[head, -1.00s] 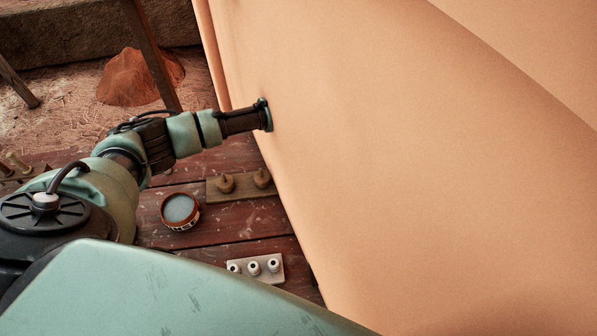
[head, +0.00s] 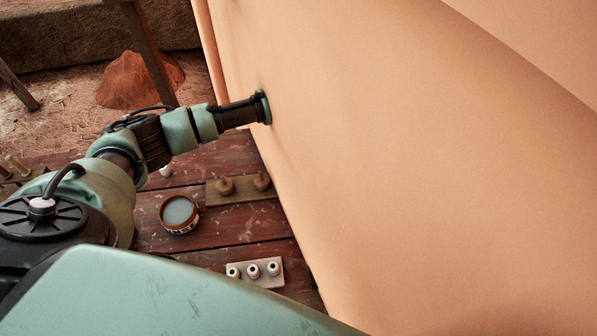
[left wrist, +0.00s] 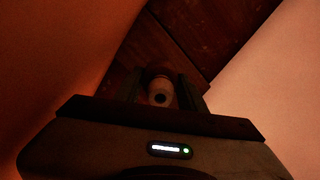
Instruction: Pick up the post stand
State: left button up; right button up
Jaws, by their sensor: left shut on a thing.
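In the left wrist view my left gripper (left wrist: 160,92) is shut on a pale, rounded piece with a dark hole in its end, which I take to be the post stand (left wrist: 159,98). The picture is dark, and the rest of the piece is hidden between the fingers. In the head view my left arm reaches in from the left, and its far end stops at a large tan surface that hides the gripper and the held piece. My right gripper is not in view.
The large smooth tan surface (head: 420,180) fills the right. On the dark red planks (head: 215,225) are a round tin (head: 179,213), a board with brown knobs (head: 240,188), a pale block with white pegs (head: 254,270) and a small white piece (head: 166,171). A reddish mound (head: 138,80) lies behind.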

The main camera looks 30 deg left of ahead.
aim_at(299, 159)
pick_arm(q)
notch_tip(299, 159, up, 17)
jog(key=b, duration=0.1)
jog(key=shift+b, duration=0.4)
jog(key=shift+f+p, duration=0.1)
jog(key=shift+p, duration=0.7)
